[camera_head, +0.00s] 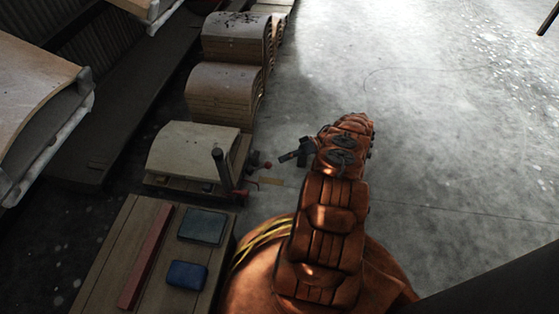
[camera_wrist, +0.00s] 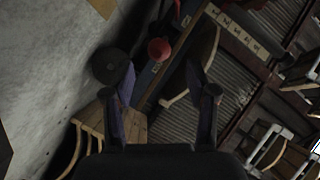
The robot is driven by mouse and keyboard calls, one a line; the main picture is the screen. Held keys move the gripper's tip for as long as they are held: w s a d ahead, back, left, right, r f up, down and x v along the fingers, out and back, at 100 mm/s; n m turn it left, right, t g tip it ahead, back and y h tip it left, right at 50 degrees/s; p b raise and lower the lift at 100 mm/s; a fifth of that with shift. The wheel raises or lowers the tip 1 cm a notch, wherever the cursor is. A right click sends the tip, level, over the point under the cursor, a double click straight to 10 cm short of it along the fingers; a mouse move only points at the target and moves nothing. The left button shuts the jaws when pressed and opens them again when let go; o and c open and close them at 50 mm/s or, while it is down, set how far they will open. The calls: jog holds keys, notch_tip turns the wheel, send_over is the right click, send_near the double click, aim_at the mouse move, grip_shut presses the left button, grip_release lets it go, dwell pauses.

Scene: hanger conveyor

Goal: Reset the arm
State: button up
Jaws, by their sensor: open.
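My arm (camera_head: 335,215), orange-brown and padded, reaches up from the bottom of the head view over the grey floor. My gripper (camera_wrist: 165,95) shows in the wrist view with its two dark fingers spread wide. I see nothing held between them. In the head view a small dark part sticks out left of the arm's far end; I cannot tell if it is the gripper.
A wooden table (camera_head: 112,262) at lower left bears a red bar (camera_head: 147,255) and two blue blocks (camera_head: 203,226) (camera_head: 187,275). Behind it stand a dark post (camera_head: 222,170) and stacks of curved boards (camera_head: 224,95). Floor at the right (camera_head: 460,130) is clear. A red round knob (camera_wrist: 158,50) lies beyond the fingers.

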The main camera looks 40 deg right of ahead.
jog(key=shift+s+d, duration=0.1)
jog(key=shift+d, duration=0.2)
dwell(0.4)
